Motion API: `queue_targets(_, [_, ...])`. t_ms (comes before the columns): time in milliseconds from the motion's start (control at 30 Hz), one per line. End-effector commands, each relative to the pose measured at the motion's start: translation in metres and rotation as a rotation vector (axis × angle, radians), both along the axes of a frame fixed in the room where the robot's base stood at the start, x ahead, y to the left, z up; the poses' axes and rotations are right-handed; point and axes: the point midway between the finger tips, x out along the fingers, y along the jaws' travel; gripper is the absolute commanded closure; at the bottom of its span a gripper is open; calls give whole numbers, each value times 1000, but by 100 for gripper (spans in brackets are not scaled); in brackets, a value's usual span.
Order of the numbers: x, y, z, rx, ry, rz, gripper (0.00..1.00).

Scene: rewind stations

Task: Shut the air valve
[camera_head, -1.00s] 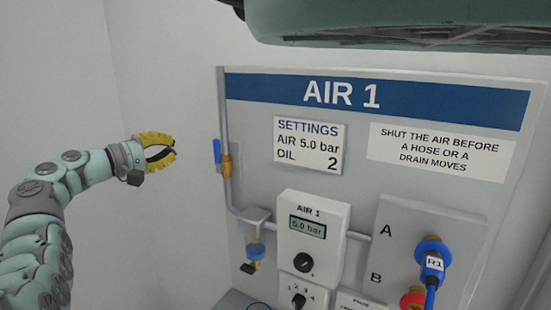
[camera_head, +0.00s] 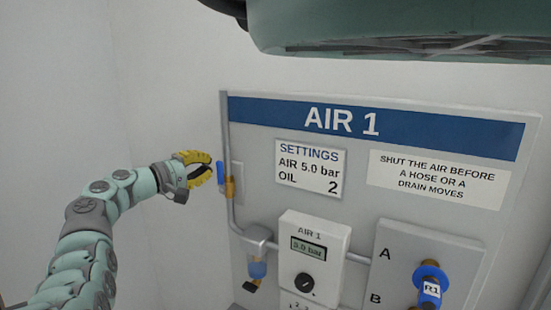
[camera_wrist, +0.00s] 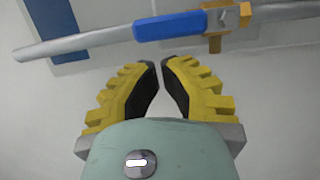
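The air valve has a blue lever (camera_head: 220,172) on a brass body (camera_head: 229,187), on the vertical grey pipe at the left edge of the AIR 1 panel. The lever lies along the pipe. In the wrist view the blue lever (camera_wrist: 170,25) runs parallel to the pipe, just beyond my fingertips. My gripper (camera_head: 207,170) is just left of the lever in the head view. In the wrist view my gripper (camera_wrist: 159,62) has yellow fingers with dark pads, a narrow gap between the tips and nothing held. It appears apart from the lever.
The gauge box (camera_head: 313,250) reads 5.0 bar. A filter bowl (camera_head: 257,268) hangs on the pipe below the valve. A blue hose fitting marked R1 (camera_head: 430,285) is at port A. The wall left of the panel is bare.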

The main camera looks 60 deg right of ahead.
Motion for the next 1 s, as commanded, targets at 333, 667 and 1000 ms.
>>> queue_targets(333, [-10,-2,0,0,-1,-3,100])
queue_targets(667, [-10,-1,0,0,-7,-2,100])
queue_targets(1000, [-12,-1,1,5,-67,1,100])
